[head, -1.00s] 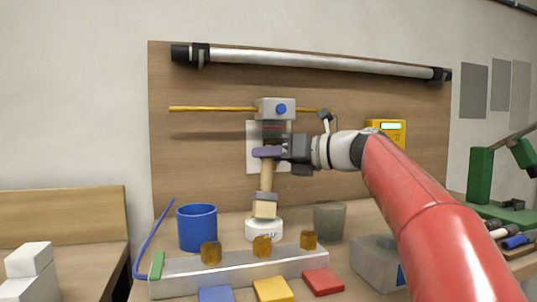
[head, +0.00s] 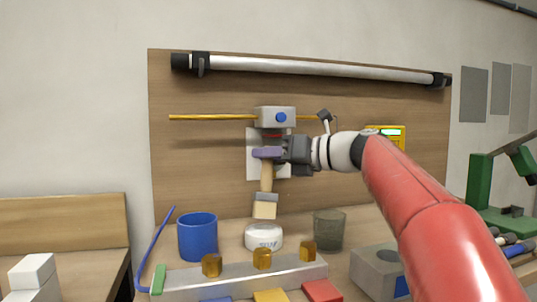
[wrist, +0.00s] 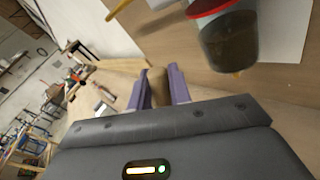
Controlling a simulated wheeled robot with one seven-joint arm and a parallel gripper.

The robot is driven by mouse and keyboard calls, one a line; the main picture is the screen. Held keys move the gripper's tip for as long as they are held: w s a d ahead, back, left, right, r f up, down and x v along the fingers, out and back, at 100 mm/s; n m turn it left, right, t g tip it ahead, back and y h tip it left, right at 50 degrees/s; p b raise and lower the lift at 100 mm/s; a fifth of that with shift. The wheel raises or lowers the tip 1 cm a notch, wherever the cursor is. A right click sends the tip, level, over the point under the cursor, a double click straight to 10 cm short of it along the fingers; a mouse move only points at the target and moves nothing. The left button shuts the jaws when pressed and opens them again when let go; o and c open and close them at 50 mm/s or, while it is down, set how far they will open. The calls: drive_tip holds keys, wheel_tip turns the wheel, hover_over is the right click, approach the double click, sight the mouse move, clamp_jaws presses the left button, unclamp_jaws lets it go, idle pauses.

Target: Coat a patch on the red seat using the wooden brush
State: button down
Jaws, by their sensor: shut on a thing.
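The wooden brush (head: 266,178) hangs upright, bristles down, in my gripper (head: 268,153). The gripper is shut on the upper part of its handle. In the wrist view the purple fingers (wrist: 158,98) close on both sides of the handle (wrist: 158,84). The pale bristle block (head: 265,208) is a little above the white jar (head: 264,239) in the head view; any coating on it is too small to tell. The red seat (head: 322,291) is a flat red square at the front edge of the view, partly cut off, below and right of the brush.
A grey bar (head: 190,282) with several amber knobs stands between jar and seat. A blue cup (head: 198,237), grey cup (head: 329,230) and grey block (head: 372,275) stand nearby. A dark red-topped container (wrist: 228,42) is close to the gripper.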

drive_tip(key=shift+r+p, duration=0.75)
drive_tip(key=shift+r, duration=1.8)
